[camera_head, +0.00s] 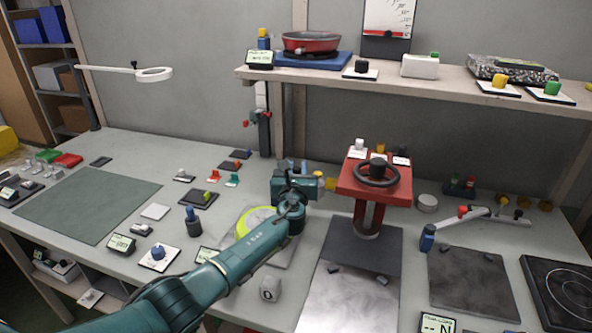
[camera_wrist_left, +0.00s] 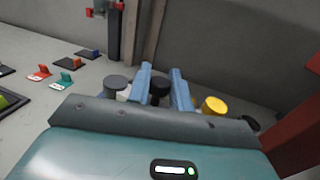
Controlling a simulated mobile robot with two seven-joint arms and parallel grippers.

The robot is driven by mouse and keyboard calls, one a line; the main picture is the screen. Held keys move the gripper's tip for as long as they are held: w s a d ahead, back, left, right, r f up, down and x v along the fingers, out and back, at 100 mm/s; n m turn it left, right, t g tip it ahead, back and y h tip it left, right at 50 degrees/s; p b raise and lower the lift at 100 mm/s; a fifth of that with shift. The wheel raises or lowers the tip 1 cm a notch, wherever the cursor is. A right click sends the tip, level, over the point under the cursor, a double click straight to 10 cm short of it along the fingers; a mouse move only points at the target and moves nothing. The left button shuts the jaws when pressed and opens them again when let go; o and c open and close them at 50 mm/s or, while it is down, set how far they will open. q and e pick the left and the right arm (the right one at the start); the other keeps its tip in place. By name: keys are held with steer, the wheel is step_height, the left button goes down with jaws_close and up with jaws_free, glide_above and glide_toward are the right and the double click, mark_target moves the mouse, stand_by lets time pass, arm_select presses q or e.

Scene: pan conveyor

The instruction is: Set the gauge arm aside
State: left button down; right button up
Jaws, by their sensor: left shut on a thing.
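A pale jointed arm (camera_head: 470,214) with a blue end piece (camera_head: 428,237) stands at the right of the bench, beside a dark square plate; it looks like the gauge arm, though I cannot be sure. My left gripper (camera_head: 297,167) is far to its left, near the back of the bench and left of the red stand. In the left wrist view its blue fingers (camera_wrist_left: 161,90) are shut on a black round knob (camera_wrist_left: 160,88). What the knob belongs to is hidden behind the gripper body. My right gripper is not in view.
The red stand with a black handwheel (camera_head: 377,173) rises right of my left gripper. A grey knob (camera_wrist_left: 116,83) and a yellow knob (camera_wrist_left: 214,105) flank the fingers. A shelf (camera_head: 450,82) overhangs the back. The green mat (camera_head: 85,205) at left is clear.

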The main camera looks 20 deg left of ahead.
arm_select(q)
steer(key=shift+r, duration=0.15)
steer(key=c, duration=1.3)
jaws_free()
steer(key=p+v, duration=0.2)
steer(key=v, duration=1.1)
